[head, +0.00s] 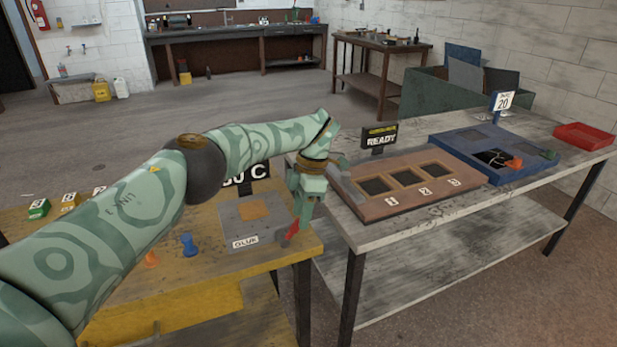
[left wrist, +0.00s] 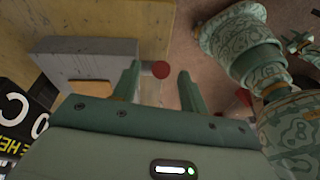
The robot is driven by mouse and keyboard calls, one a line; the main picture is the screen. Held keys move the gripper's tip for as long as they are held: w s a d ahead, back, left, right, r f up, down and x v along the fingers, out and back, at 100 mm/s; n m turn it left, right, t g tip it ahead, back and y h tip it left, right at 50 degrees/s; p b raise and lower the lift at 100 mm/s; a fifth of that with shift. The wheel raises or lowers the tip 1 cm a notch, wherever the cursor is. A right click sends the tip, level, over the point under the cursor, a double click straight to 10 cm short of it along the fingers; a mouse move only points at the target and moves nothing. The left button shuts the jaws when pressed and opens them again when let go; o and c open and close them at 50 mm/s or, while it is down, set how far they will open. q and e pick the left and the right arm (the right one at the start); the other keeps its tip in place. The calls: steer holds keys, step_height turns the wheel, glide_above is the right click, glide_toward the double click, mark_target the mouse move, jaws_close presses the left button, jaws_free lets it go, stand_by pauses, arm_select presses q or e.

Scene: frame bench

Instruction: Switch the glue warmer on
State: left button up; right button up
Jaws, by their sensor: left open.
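The glue warmer (head: 238,218) is a grey box with a brown square on top and a GLUE label, standing on the yellow bench. Its red-ended lever (head: 291,229) sticks out at the box's right side. In the left wrist view the grey box (left wrist: 85,62) is at the left, and the red lever end (left wrist: 160,69) shows between my fingertips. My left gripper (head: 304,212) is open and empty, pointing down at the lever; I cannot tell whether a finger touches it. A black sign (head: 250,177) behind the box is partly hidden by my left arm.
A blue peg (head: 188,244) and an orange peg (head: 150,259) stand on the yellow bench (head: 215,275). The grey table to the right holds a brown tray (head: 376,209) with numbered wells, a READY sign (head: 381,138), a blue fixture (head: 455,138) and a red bin (head: 584,136).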

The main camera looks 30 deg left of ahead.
arm_select(q)
steer(key=b+v, duration=0.6)
steer(key=v, duration=0.6)
steer(key=shift+r+b, duration=0.2)
steer(key=shift+b, duration=0.2)
arm_select(e)
step_height(320, 180, down, 6)
steer(key=s, duration=0.2)
steer(key=shift+s+f+g, duration=0.15)
steer(key=shift+s+g, duration=0.25)
arm_select(q)
steer(key=shift+d, duration=0.1)
